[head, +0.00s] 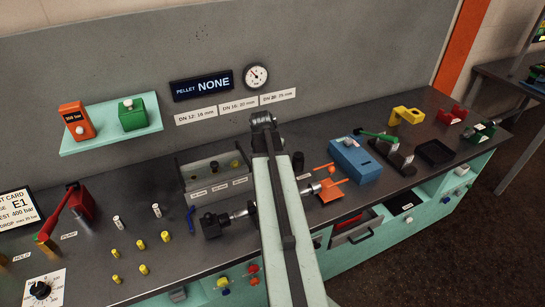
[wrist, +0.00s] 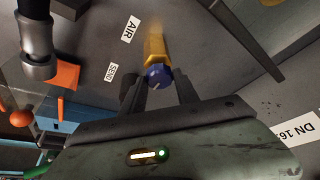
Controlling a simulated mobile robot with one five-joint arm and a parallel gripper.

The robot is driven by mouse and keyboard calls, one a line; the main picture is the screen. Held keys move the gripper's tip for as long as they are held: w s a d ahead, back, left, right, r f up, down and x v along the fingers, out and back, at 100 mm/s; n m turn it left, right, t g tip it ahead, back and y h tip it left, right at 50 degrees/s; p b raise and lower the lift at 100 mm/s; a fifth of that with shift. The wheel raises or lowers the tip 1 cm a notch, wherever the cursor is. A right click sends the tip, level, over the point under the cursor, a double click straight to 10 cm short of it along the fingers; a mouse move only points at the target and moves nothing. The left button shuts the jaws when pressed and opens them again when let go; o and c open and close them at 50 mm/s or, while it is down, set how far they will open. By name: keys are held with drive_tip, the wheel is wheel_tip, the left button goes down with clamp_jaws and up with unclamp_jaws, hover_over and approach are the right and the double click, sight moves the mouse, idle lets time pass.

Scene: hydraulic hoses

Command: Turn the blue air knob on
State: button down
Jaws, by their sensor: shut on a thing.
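The blue air knob (wrist: 157,76) shows in the middle of the wrist view, with a thin pale mark on its face. A yellow-orange piece (wrist: 154,45) extends behind it. The white AIR label (wrist: 130,29) is just up and left of it. My gripper (wrist: 158,84) has its two dark fingers on either side of the knob and is shut on it. In the head view my arm covers the gripper and the knob.
Left in the wrist view are a dark cylinder with a metal collar (wrist: 37,50) and an orange part (wrist: 66,76). In the head view, a grey bin (head: 186,180) and a blue box (head: 355,160) flank my arm on the bench.

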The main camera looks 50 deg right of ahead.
idle(0.5)
drive_tip(key=c, duration=0.9)
unclamp_jaws()
drive_tip(key=p+v, duration=0.7)
drive_tip(key=v, duration=0.1)
drive_tip(key=shift+d+f, duration=0.1)
